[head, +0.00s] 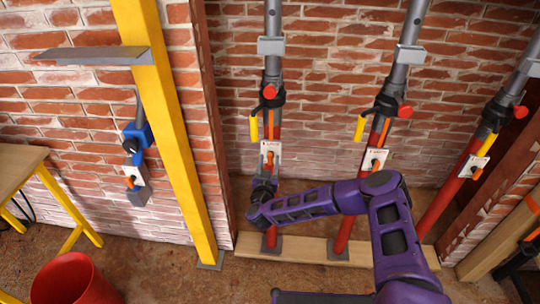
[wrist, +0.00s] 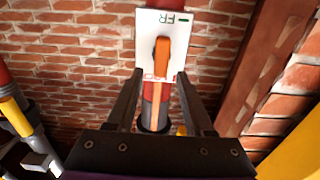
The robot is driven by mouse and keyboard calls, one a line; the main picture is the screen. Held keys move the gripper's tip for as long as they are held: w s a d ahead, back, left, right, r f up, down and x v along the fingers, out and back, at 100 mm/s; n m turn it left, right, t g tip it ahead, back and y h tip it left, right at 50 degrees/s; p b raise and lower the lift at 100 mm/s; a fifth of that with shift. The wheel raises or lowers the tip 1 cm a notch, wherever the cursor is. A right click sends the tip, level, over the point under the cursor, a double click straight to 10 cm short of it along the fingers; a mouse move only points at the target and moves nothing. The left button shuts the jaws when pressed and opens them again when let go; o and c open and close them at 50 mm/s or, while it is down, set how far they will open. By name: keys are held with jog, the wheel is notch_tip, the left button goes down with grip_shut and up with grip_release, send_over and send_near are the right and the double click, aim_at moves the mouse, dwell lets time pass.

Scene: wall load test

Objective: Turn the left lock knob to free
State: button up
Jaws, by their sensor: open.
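The left prop carries a white plate (head: 264,147) with an orange lock knob (head: 270,158), just above my gripper (head: 267,174). In the wrist view the knob (wrist: 161,55) stands out from the plate (wrist: 181,43), its long side roughly in line with the prop. Green letters "FR" show at the plate's top edge, and red lettering is partly hidden at its lower edge. My gripper (wrist: 158,76) is open. Its two fingers lie either side of the prop, short of the knob, with nothing between them seen to be gripped.
Two more props with white plates and orange knobs stand to the right, the middle one (head: 375,160) and the right one (head: 473,167). A yellow post (head: 168,130) stands to the left. A red bucket (head: 75,280) is on the floor, and a brick wall is behind.

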aim_at(270, 157)
jog(key=shift+w, duration=1.8)
grip_shut()
